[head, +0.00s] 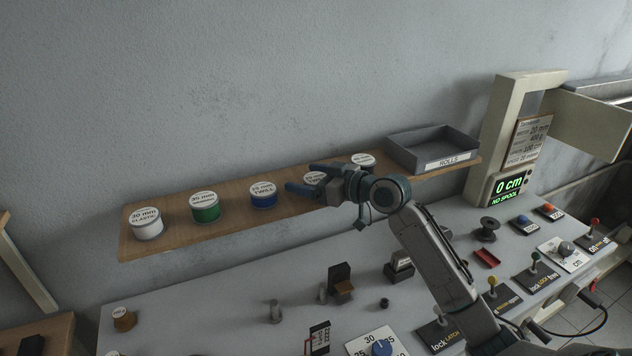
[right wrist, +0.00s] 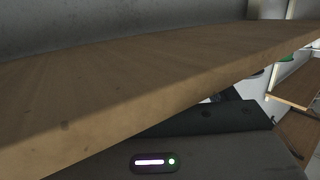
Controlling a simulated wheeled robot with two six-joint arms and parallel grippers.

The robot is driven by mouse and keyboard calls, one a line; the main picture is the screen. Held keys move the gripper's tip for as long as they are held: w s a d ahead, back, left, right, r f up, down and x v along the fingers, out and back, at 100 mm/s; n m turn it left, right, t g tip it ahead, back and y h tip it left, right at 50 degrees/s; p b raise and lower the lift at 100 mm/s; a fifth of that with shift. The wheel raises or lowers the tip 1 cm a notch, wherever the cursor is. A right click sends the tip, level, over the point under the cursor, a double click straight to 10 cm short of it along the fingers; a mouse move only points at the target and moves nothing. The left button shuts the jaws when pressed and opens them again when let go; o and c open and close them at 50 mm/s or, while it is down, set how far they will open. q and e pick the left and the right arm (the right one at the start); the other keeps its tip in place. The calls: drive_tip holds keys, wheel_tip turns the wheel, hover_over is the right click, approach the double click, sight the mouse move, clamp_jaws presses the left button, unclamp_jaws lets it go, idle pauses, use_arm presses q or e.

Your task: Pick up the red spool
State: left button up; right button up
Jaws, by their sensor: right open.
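Several spools with white labelled tops stand in a row on a wooden shelf (head: 226,222): a white one (head: 146,224), a green one (head: 205,207), a blue one (head: 263,195), a partly hidden one (head: 314,177) and a dark one (head: 364,160). No red side shows clearly in the head view; the partly hidden spool's side is covered by my right gripper (head: 300,176). That gripper is open, its blue fingers pointing left, and the hidden spool's top shows between them. I cannot tell whether they touch. My left gripper is out of view.
A grey tray marked ROLLS (head: 432,150) stands at the shelf's right end. A machine (head: 508,187) reading "0 cm, NO SPOOL" is beyond it. Levers, knobs and small parts cover the bench (head: 200,299) below. The right wrist view shows mostly the shelf's edge (right wrist: 150,103).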

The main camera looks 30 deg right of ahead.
drive_tip(key=c, duration=1.1)
drive_tip(key=shift+c, duration=0.2)
